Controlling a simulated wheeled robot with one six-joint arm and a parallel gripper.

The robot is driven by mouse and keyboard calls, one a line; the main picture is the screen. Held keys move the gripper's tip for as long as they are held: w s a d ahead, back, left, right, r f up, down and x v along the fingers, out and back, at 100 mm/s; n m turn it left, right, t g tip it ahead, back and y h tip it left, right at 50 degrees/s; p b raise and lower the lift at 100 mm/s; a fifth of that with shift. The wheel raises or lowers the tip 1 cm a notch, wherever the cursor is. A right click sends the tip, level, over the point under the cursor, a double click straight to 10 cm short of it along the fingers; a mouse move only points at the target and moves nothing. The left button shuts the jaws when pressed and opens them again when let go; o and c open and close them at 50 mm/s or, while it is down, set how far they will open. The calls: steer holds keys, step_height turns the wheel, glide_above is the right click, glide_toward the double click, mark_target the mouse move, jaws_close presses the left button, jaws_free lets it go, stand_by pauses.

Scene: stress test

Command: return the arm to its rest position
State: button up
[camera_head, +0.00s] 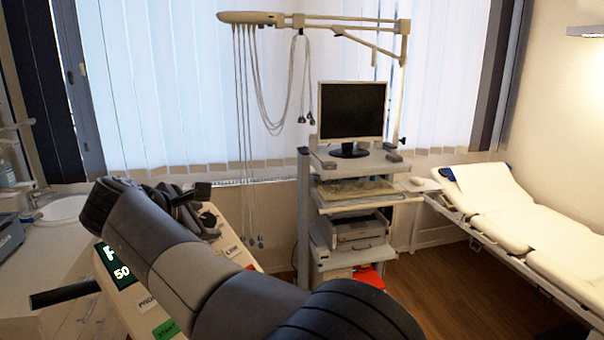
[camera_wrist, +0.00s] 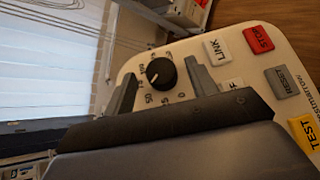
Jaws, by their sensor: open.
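My arm crosses the lower left of the head view, stretched over a white control panel (camera_head: 128,305). My gripper (camera_wrist: 160,72) is open in the wrist view, with one finger on each side of a black round knob (camera_wrist: 161,73) on the panel (camera_wrist: 235,70). Nothing is held between the fingers. I cannot tell whether the fingers touch the knob or the panel face. In the head view the gripper end is largely hidden by the arm.
The panel carries a green display (camera_head: 118,266) and STOP (camera_wrist: 258,39), RESET (camera_wrist: 282,82) and TEST (camera_wrist: 306,132) buttons. A cart with a monitor (camera_head: 351,110) stands behind. A padded couch (camera_head: 490,195) is at right, a sink (camera_head: 63,208) at left. Floor (camera_head: 450,285) is open between.

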steer(key=shift+s+r+p, duration=0.1)
steer(key=shift+p, duration=0.2)
steer(key=b+v, duration=0.1)
steer(key=v, duration=0.9)
steer(key=p+x, duration=0.1)
steer(key=x, duration=0.9)
steer(key=shift+w+d, duration=0.1)
steer(key=shift+w, duration=0.1)
steer(key=shift+f+n+b, duration=0.3)
steer(key=shift+f+b, duration=0.15)
steer(key=shift+b, duration=0.45)
steer(key=shift+s+n+t+y+b, duration=0.3)
steer(key=shift+s+n+t+b, duration=0.15)
steer(key=shift+b, duration=0.35)
steer(key=shift+w+n+t+y+b, duration=0.25)
steer(key=shift+n+y+b, duration=0.1)
steer(key=shift+b, duration=0.5)
steer(key=shift+s+b, duration=0.1)
steer(key=shift+b, duration=0.3)
steer(key=n+y+b, duration=0.1)
steer(key=b, duration=0.1)
steer(key=n+t+b, duration=0.1)
steer(key=b, duration=0.2)
steer(key=shift+d+f+t+y, duration=0.15)
steer(key=shift+d+t+y, duration=0.05)
steer(key=shift+t+y, duration=0.15)
